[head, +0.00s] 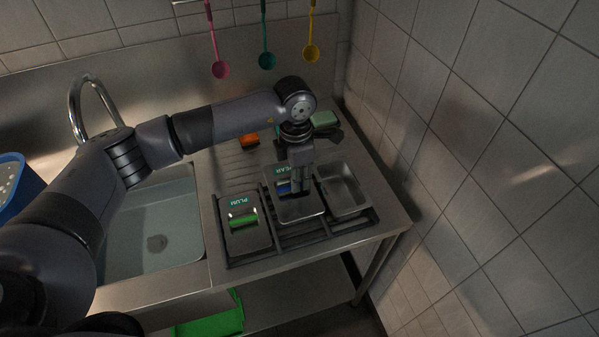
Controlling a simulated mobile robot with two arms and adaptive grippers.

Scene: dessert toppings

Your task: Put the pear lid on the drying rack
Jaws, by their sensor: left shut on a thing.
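The pear lid (309,208) is a grey metal lid with a blue handle and a teal label reading PEAR. It is at the middle of the black rack (290,241) on the steel counter. My left gripper (297,190) points down over the lid and is shut on its handle, hiding part of the lid. I cannot tell whether the lid rests on something below or hangs just above it. To its left, the plum lid (245,238) with a green handle and teal PLUM label lies at the rack's left. My right gripper is not in view.
An open, empty-looking metal tin (345,191) stands at the rack's right. Behind are an orange item (249,140) and a green sponge-like block (325,120). The sink (150,235) and tap (88,95) are left; a tiled wall closes the right. Several ladles hang behind.

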